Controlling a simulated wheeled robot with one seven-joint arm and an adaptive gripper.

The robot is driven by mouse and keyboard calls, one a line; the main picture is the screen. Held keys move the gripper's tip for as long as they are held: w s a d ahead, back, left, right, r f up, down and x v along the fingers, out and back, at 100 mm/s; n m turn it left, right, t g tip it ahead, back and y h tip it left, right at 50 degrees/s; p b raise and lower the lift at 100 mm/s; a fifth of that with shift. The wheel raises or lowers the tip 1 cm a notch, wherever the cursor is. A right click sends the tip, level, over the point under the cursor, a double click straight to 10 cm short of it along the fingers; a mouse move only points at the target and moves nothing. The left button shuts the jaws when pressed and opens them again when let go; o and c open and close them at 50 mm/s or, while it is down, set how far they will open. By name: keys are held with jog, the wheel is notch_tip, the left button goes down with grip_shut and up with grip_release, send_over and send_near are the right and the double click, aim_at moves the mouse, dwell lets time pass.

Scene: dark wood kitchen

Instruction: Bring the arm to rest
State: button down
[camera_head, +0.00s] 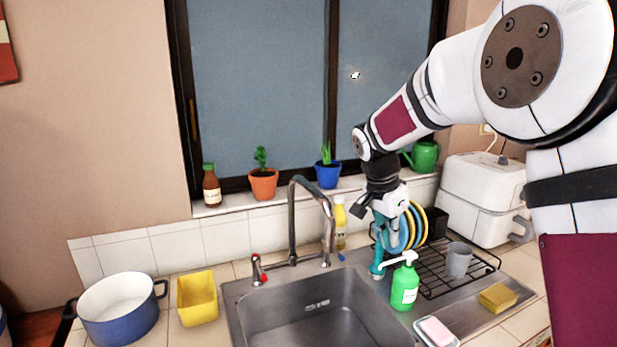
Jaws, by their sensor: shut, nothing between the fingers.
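My gripper (358,210) is at the end of my white arm, which reaches in from the right. It is dark, shut and empty, and it points down and to the left. It hangs in the air above the back right of the sink (318,312), in front of the window sill. The yellow bottle (340,222) stands behind it and a little to the left. The wrist covers part of the area in front of the plates.
A tall faucet (293,225) rises left of my gripper. Upright plates (420,222) and a grey cup (458,260) stand on the drying rack. A green soap bottle (405,285) stands at the sink's right edge. Pots (264,183) line the sill. A blue pan (118,312) sits left.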

jog(key=s+d+r+n+y, duration=0.1)
jog(key=s+r+n, duration=0.2)
jog(key=s+r, duration=0.5)
jog(key=s+n+t+y, duration=0.2)
jog(key=s+n, duration=0.7)
jog(key=s, duration=1.6)
jog(key=shift+s+t, duration=0.35)
jog(key=shift+t, duration=0.45)
jog(key=shift+a, duration=0.1)
